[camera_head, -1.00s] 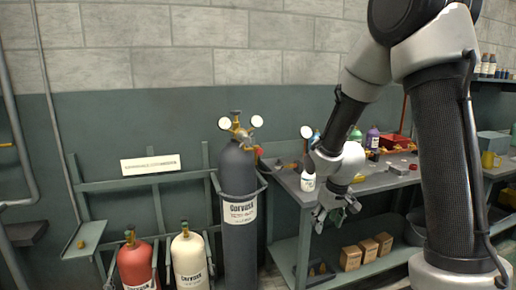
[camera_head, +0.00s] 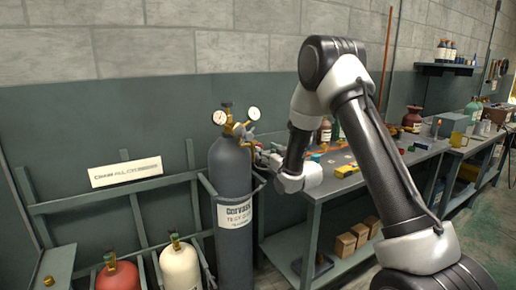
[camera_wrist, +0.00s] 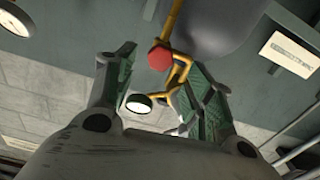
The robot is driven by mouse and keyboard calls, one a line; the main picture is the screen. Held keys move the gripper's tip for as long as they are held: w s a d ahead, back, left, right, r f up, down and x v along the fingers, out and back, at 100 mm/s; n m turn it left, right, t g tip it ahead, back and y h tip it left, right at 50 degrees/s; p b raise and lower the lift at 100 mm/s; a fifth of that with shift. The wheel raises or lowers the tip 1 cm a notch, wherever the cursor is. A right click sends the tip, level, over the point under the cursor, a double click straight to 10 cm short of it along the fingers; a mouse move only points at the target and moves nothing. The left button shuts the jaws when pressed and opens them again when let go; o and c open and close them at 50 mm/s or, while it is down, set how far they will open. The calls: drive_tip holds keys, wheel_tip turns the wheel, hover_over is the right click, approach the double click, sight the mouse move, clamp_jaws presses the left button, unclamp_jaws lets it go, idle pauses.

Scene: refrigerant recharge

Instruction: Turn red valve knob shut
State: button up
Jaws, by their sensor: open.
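The red valve knob (camera_wrist: 160,57) shows in the wrist view on brass pipework (camera_wrist: 178,75), beside the dark cylinder. It lies between and slightly beyond the two spread fingers of my gripper (camera_wrist: 158,84), with gaps to both. In the head view the tall dark grey cylinder (camera_head: 231,177) stands upright, with brass fittings and two white-faced gauges (camera_head: 219,117) on top. My gripper (camera_head: 266,157) is just right of the cylinder's upper part. The knob is hard to make out there, behind or beside the fingers.
A red cylinder (camera_head: 118,276) and a cream cylinder (camera_head: 180,268) stand low at the left in a green rack. A workbench (camera_head: 330,189) with bottles and tools is behind my arm, to the right. A label plate (camera_head: 125,172) is on the wall rack.

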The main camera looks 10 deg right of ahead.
drive_tip(key=x, duration=0.6)
drive_tip(key=shift+w+a, duration=0.1)
drive_tip(key=shift+w, duration=0.3)
drive_tip(key=c, duration=1)
